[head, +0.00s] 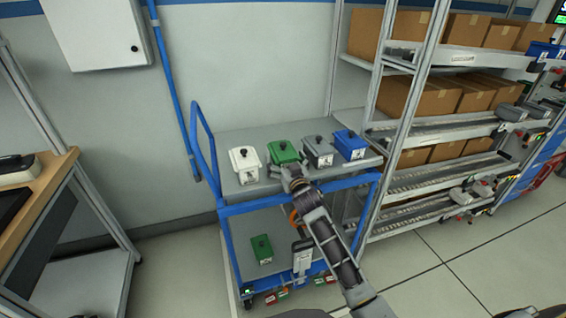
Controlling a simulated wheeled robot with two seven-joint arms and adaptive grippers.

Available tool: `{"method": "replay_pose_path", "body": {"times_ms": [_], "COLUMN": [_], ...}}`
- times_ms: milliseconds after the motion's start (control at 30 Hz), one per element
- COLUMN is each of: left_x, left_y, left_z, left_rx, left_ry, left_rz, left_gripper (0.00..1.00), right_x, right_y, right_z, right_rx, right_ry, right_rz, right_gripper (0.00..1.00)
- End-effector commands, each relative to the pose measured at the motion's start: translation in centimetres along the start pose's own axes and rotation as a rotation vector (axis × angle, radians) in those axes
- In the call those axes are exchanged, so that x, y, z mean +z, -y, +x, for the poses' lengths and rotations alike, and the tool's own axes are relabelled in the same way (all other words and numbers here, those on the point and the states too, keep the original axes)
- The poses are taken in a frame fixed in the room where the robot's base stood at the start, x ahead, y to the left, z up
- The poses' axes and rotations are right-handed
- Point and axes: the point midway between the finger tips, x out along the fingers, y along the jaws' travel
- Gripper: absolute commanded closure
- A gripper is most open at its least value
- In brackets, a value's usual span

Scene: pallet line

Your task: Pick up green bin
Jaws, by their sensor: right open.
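A green bin (283,151) with a black knob on top stands on the upper shelf of the blue cart (222,201), between a white bin (244,164) and a grey bin (318,151). A second green bin (262,249) sits on the cart's lower shelf. My right gripper (288,170) is open at the near side of the upper green bin and hides part of its front. Whether it touches the bin cannot be told. My left gripper is not in view.
A blue bin (348,144) stands right of the grey one. A shelving rack (399,120) with cardboard boxes stands close to the cart's right side. A wooden-topped bench (52,176) is at the left. Floor is free between bench and cart.

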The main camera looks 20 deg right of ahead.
Motion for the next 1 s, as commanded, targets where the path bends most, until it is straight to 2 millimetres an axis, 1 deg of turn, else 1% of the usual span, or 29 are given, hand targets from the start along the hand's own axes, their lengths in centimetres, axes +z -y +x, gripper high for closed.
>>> {"method": "replay_pose_path", "body": {"times_ms": [133, 567, 667, 1000], "left_x": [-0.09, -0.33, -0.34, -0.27], "left_y": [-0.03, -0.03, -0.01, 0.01], "left_z": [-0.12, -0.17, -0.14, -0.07], "left_rx": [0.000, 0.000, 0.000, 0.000], "left_ry": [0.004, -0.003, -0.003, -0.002], "left_rz": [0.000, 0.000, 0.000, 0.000], "left_gripper": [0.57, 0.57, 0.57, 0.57], "right_x": [-0.04, -0.03, -0.02, -0.01], "right_y": [0.01, 0.03, 0.03, 0.03], "right_z": [0.38, 0.37, 0.37, 0.37], "right_rx": [0.000, -0.001, 0.000, -0.001], "right_ry": [-0.001, 0.000, 0.000, 0.000], "right_rz": [-0.001, 0.000, 0.000, 0.000], "right_gripper": [0.00, 0.00, 0.10, 0.54]}}
